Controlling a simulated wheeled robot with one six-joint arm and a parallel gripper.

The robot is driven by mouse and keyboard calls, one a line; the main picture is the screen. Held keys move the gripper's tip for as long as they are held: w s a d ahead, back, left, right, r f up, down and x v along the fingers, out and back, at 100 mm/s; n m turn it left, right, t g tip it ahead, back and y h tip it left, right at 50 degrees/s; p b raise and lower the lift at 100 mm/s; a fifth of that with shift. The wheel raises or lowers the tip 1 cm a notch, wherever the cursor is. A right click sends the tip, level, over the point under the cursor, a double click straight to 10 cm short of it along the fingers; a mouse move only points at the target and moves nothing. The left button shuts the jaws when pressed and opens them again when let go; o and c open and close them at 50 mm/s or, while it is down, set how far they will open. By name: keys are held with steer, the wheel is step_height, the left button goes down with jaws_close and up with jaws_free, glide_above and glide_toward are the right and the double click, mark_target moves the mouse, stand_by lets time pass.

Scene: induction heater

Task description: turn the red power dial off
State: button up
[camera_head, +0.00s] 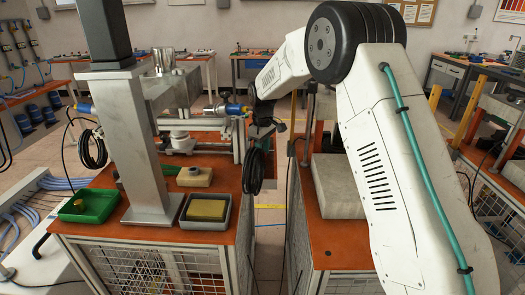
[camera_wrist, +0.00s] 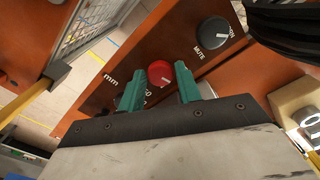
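The red power dial (camera_wrist: 160,73) is a round knob on an orange-brown panel in the wrist view. A small pale mark shows on its face, too small to read its setting surely. My gripper (camera_wrist: 159,68) has two green fingers, spread apart, one on each side of the dial in the picture. Thin gaps seem to show between fingers and dial; I cannot tell how far the fingertips are from the panel. The printing around the dial is partly hidden by the fingers. In the head view the dial is not visible, and my gripper cannot be made out behind my arm.
A black dial (camera_wrist: 213,32) marked MUTE sits up and right of the red one. A black cable bundle (camera_wrist: 295,30) hangs at the top right. In the head view, a green tray (camera_head: 88,206) and a grey tray (camera_head: 192,223) stand on the orange workbench (camera_head: 95,232).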

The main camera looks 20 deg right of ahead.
steer(key=c, duration=0.5)
steer(key=shift+n, duration=2.9)
steer(key=shift+r, duration=0.1)
steer(key=o, duration=1)
